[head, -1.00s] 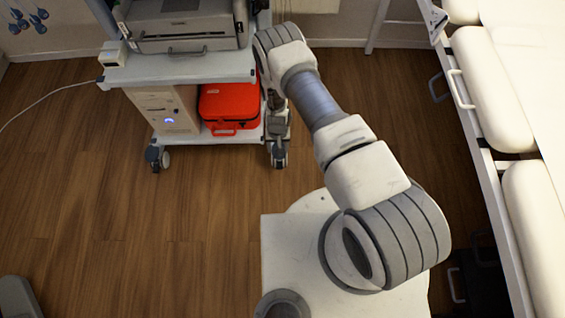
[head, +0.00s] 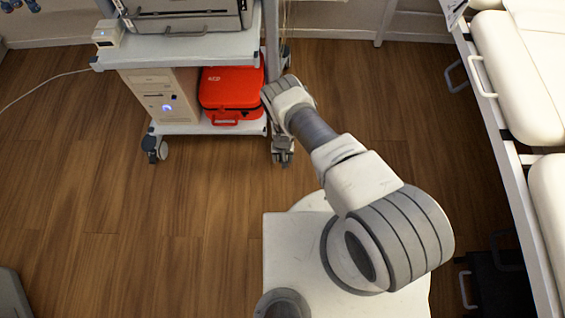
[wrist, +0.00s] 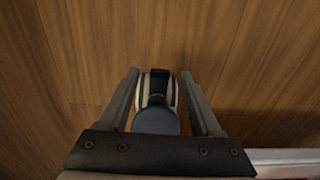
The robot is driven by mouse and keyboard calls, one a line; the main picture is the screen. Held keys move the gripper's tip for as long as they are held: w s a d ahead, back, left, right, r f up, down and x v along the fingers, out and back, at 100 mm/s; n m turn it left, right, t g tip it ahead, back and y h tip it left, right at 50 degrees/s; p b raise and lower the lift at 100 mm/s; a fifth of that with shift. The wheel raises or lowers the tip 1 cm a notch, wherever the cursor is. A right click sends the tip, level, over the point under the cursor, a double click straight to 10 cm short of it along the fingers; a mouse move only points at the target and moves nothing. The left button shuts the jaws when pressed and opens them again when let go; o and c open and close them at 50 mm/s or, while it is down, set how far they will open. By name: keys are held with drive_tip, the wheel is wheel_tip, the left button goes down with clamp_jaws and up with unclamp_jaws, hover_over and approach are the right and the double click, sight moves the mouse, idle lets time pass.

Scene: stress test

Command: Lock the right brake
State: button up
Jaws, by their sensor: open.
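The right front caster (head: 283,154) of the equipment cart stands on the floor below the cart's right post. In the wrist view a caster (wrist: 157,92), with pale wheel sides, a dark middle band and a blue-grey round part nearer the camera, lies between the fingers. My gripper (wrist: 159,74) is open, with one finger on each side of it and a gap visible at both sides. The brake lever cannot be told apart clearly. In the head view my arm hides much of the area around my gripper.
The cart (head: 190,50) carries a red case (head: 230,92) and a computer tower (head: 163,97) on its lower shelf. Its left caster (head: 154,148) is apart from my arm. A padded bed (head: 520,80) stands along the right.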

drive_tip(key=shift+f, duration=0.9)
drive_tip(key=shift+c, duration=0.2)
clamp_jaws()
